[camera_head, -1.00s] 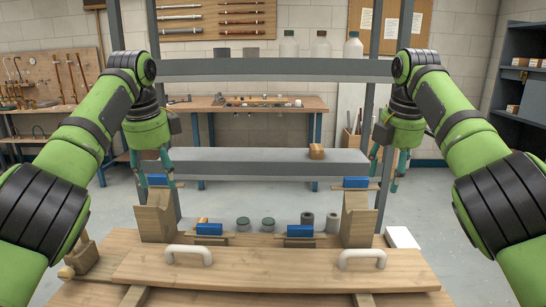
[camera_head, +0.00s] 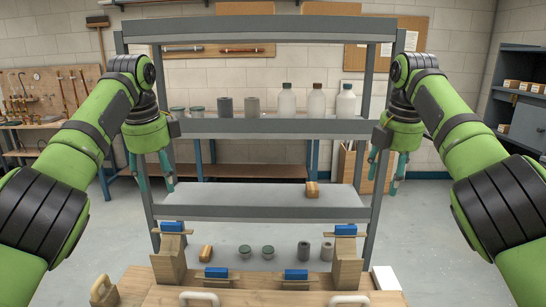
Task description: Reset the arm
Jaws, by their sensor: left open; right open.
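My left arm comes in from the left. Its gripper (camera_head: 155,185) hangs fingers down with parted teal fingers and nothing between them, in front of the rack's left post. My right gripper (camera_head: 384,183) hangs the same way by the rack's right post, open and empty. Both arms are bent at the elbow and roughly mirror each other. Both grippers are in the air above the wooden bench (camera_head: 245,296), apart from it and its blocks.
Wooden stands (camera_head: 170,262) with blue clamps (camera_head: 216,272) rise at the bench's back. A white handle (camera_head: 199,298) is at the near edge.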

